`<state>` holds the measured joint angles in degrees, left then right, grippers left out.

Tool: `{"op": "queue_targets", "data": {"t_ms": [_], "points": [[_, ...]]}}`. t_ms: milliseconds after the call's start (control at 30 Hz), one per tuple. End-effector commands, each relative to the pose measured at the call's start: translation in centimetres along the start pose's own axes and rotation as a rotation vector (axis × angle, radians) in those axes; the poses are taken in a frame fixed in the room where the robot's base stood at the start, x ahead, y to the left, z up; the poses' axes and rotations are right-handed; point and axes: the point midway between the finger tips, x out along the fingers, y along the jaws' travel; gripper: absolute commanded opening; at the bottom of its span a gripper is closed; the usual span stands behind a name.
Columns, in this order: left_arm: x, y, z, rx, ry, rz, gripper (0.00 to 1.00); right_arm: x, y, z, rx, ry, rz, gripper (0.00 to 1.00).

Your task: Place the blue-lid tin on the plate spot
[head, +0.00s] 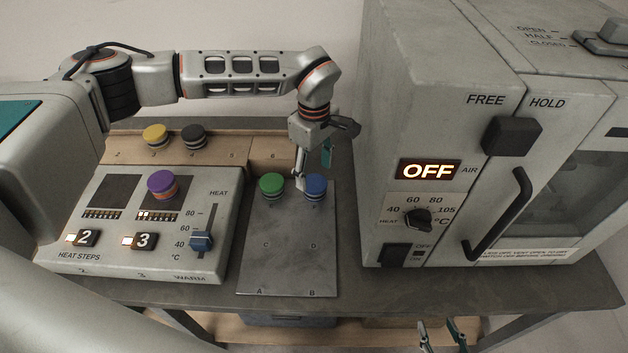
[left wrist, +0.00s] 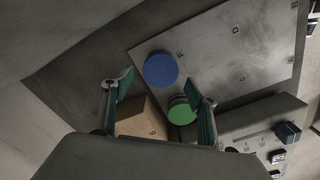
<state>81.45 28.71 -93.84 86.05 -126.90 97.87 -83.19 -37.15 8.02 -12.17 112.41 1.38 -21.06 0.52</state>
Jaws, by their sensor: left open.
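The blue-lid tin (head: 315,186) stands at the back right of the lettered metal plate (head: 288,240). A green-lid tin (head: 271,186) stands to its left. In the left wrist view the blue lid (left wrist: 161,69) lies beyond my fingertips, and the green tin (left wrist: 181,110) is near the right finger. My left gripper (head: 314,168) is open and empty, just behind and above the blue-lid tin. On the heater unit, the left dark square (head: 113,189) is bare and a purple-lid tin (head: 162,186) stands on the right one. My right gripper (head: 441,328) hangs low at the bottom, fingers apart.
Yellow-lid (head: 156,136) and black-lid (head: 193,136) tins stand on a numbered wooden rack (head: 230,147) at the back. A large oven-like box (head: 440,130), its display reading OFF, stands close on the right. The heater has a blue slider (head: 201,241). The metal plate's front is clear.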

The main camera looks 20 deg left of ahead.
Motion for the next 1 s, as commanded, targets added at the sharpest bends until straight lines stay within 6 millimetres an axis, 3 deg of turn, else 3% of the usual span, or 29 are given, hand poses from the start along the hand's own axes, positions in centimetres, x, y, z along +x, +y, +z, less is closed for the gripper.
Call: {"op": "queue_targets", "data": {"t_ms": [200,400,1000], "points": [[-4.4,0.1,-0.1,0.0,0.002,0.003,0.58,0.3,-0.1,0.6,0.0,-0.004,-0.001,0.4],[-6.7,0.0,0.0,0.0,0.001,0.0,0.58,0.3,-0.1,0.8,0.0,-0.004,-0.001,0.4],[-7.3,0.0,0.0,0.0,0.0,-0.002,0.58,0.3,-0.1,0.4,0.001,0.002,0.0,0.4]]}}
